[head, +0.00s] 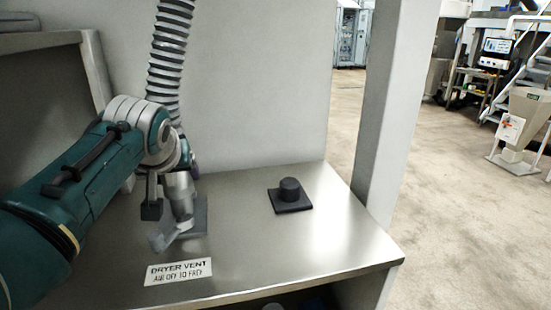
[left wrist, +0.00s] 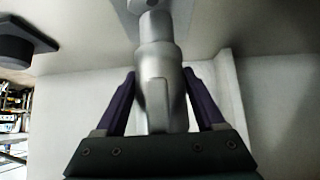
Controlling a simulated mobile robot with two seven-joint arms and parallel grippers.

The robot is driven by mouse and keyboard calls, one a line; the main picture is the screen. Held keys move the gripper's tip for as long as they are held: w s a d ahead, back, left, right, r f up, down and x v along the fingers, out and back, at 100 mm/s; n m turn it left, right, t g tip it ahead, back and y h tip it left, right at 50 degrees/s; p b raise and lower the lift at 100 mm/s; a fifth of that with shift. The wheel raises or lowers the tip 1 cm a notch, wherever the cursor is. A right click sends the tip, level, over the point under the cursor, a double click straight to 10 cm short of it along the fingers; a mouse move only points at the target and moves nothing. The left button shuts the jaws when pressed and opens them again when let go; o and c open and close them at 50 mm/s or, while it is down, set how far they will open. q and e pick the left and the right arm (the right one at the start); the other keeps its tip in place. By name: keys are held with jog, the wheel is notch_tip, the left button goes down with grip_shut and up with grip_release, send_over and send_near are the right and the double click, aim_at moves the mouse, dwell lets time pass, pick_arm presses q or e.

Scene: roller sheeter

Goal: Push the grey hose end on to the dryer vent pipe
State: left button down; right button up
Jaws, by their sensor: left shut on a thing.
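The ribbed grey hose (head: 170,60) hangs from above and runs down behind my left wrist. My left gripper (head: 172,190) is shut on the smooth grey hose end (head: 178,184); the left wrist view shows the hose end (left wrist: 158,95) between both fingers. Below it, low over the metal table, are the light grey vent pipe fitting and its flat lever (head: 170,238), beside a grey base plate (head: 200,218). In the left wrist view the hose end points towards a round grey part at the top edge. I cannot tell whether hose end and pipe touch. My right gripper is not in view.
A black round cap on a square base (head: 290,194) stands on the table (head: 260,240) to the right. A label (head: 178,271) reading DRYER VENT lies at the front. A pale post (head: 390,110) rises at the right corner. Table between cap and label is clear.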

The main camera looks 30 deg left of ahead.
aim_at(176, 193)
pick_arm(q)
jog(key=shift+f+b, duration=0.45)
jog(key=shift+f, duration=0.2)
jog(key=shift+f, duration=0.2)
jog(key=shift+f+b, duration=0.45)
jog(key=shift+f, duration=0.05)
jog(key=shift+f+b, duration=0.65)
jog(key=shift+f, duration=0.25)
dwell(0.9)
jog(key=shift+c, duration=1.2)
grip_release()
jog(key=shift+o, duration=1.2)
jog(key=shift+f, duration=0.1)
